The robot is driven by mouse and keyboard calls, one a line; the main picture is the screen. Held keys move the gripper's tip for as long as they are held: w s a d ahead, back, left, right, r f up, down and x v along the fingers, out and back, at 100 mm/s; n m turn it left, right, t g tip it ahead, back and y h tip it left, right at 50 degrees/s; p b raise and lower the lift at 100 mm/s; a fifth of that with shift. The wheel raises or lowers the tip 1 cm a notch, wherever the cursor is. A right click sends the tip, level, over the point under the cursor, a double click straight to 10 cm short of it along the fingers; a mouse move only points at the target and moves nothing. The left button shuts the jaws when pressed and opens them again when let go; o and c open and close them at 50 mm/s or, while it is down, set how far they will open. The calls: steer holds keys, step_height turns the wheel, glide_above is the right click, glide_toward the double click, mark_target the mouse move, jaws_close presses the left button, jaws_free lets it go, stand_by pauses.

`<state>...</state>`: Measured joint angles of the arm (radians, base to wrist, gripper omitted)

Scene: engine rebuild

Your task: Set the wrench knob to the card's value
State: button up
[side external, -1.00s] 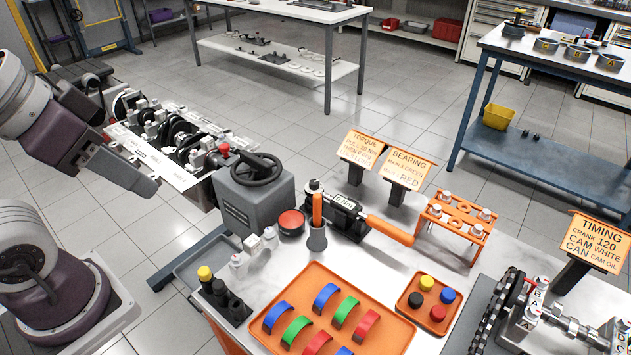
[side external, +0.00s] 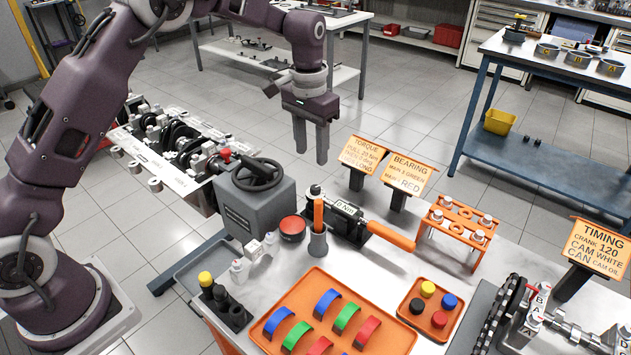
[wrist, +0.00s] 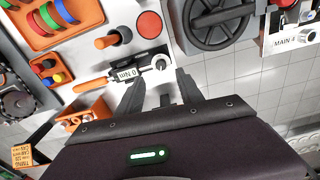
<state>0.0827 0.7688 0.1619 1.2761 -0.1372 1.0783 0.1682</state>
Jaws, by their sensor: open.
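The torque wrench (side external: 362,219) lies in a black cradle on the bench, with an orange handle at its right and a silver head at its left. Its label reads "0 Nm"; it also shows in the wrist view (wrist: 135,70). The torque card (side external: 363,155) stands behind it on a dark post; I can make out "TORQUE", "PULL" and "LONG", but its number is too small to be sure of. My gripper (side external: 311,158) is open and empty, pointing down in the air above and behind the wrench. In the wrist view its fingers (wrist: 160,100) frame the wrench's head end.
A grey box with a black handwheel (side external: 258,174) and a red button (side external: 292,228) stand left of the wrench. An upright orange-handled tool (side external: 318,215) stands close in front. The bearing card (side external: 408,174) and orange rack (side external: 459,230) are to the right. An orange tray (side external: 385,335) lies in front.

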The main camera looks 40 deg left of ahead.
mark_target(315, 187)
steer(key=f, duration=0.7)
steer(key=w+f, duration=0.1)
steer(key=f, duration=0.2)
steer(key=shift+w+f, duration=0.1)
steer(key=shift+f, duration=0.05)
steer(key=shift+c, duration=0.2)
jaws_close()
